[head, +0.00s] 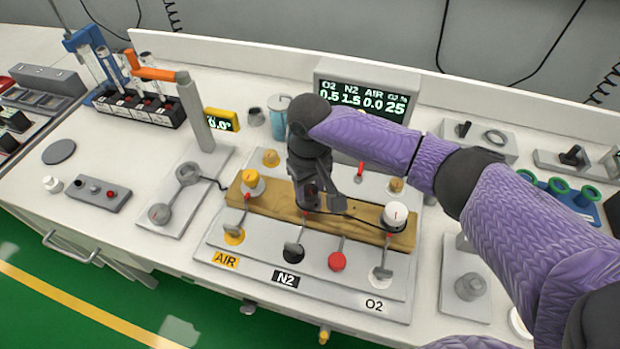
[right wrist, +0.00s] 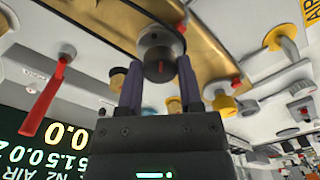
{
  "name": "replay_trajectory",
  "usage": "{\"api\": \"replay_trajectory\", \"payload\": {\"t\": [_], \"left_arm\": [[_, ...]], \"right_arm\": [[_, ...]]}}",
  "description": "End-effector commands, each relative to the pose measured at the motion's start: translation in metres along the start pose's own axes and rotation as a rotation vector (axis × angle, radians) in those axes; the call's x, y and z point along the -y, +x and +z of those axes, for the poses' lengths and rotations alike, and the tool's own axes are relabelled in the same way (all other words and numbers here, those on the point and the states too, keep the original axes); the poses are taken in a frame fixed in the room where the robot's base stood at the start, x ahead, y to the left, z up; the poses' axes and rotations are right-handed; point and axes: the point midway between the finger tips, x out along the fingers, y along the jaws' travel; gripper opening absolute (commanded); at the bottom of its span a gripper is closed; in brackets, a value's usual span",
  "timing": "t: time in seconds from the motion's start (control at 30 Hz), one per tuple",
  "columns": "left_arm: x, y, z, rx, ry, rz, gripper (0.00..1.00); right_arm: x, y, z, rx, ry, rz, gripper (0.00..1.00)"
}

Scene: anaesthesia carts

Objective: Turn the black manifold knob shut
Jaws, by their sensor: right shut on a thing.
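The black manifold knob (right wrist: 160,62) has a red mark and sits on the wooden manifold bar (head: 362,222). My right gripper (head: 309,192) comes down over the middle of the bar and largely hides the knob in the head view. In the right wrist view its two fingers (right wrist: 159,78) stand on either side of the knob, shut on it. A yellow-and-white knob (head: 253,184) sits to the left on the bar and a white knob (head: 395,216) to the right. My left gripper is not in view.
Small valves in yellow, black, red and grey stand along the panel front, near the AIR, N2 and O2 labels. The display (head: 362,100) behind reads O2 0.5, N2 1.5, AIR 0.0.

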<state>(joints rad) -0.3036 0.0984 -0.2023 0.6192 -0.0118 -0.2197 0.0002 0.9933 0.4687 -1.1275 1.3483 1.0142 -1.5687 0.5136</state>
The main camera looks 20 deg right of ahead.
Motion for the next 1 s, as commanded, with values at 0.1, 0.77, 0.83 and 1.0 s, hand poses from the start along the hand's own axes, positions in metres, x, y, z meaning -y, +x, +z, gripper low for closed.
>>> {"api": "replay_trajectory", "payload": {"t": [0.1,0.77,0.83,1.0], "left_arm": [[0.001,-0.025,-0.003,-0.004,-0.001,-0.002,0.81],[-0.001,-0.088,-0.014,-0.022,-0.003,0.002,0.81],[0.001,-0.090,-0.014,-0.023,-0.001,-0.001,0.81],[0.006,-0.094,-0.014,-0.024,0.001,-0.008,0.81]], "right_arm": [[0.000,-0.008,0.001,0.001,0.083,0.000,0.00],[0.000,-0.003,0.000,-0.001,0.572,-0.001,0.00],[0.000,-0.003,0.000,-0.001,0.602,-0.001,0.00],[0.000,-0.002,-0.001,-0.002,0.652,-0.001,0.00]]}}
